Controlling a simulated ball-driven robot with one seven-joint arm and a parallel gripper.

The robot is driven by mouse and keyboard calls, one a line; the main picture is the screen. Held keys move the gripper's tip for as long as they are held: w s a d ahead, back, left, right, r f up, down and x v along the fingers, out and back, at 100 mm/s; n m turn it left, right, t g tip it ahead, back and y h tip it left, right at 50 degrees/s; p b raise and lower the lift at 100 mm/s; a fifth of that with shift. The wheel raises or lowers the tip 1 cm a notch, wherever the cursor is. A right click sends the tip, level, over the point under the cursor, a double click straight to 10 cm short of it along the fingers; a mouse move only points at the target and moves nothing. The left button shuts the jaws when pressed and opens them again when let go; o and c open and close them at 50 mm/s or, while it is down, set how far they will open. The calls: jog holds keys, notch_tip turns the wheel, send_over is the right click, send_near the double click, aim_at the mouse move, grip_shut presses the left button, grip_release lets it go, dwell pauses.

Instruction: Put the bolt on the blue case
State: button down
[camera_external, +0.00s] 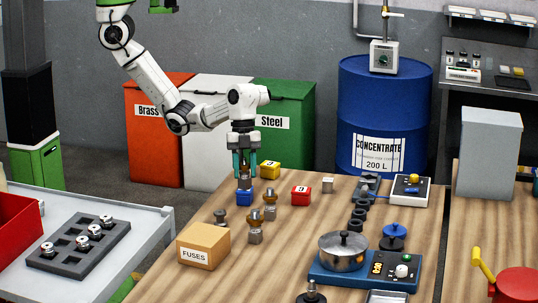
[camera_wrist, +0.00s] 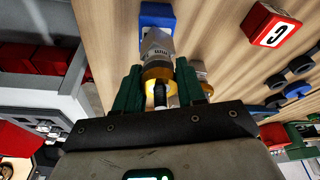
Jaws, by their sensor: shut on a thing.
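My gripper (camera_external: 244,176) points down over the table and is shut on the bolt (camera_external: 244,183), a grey piece. In the wrist view the bolt (camera_wrist: 157,48) shows a grey body, a brass-coloured collar and a dark end between the green fingers (camera_wrist: 158,88). The blue case (camera_external: 244,198) is a small blue block on the wooden table, directly below the bolt. It also shows in the wrist view (camera_wrist: 156,12), partly hidden behind the bolt's far end. Whether the bolt touches the case is not clear.
A yellow block (camera_external: 269,170) and a red block (camera_external: 301,195) stand close by. Brass-and-grey pieces (camera_external: 255,230) and a dark piece (camera_external: 220,215) stand in front, near the fuses box (camera_external: 203,245). A pot (camera_external: 343,252) stands on a blue hotplate at right.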

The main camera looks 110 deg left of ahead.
jog(key=shift+f, duration=0.1)
jog(key=c, duration=0.7)
grip_release()
jog(key=shift+o, duration=0.2)
jog(key=p+v, duration=0.1)
jog(key=v, duration=1.1)
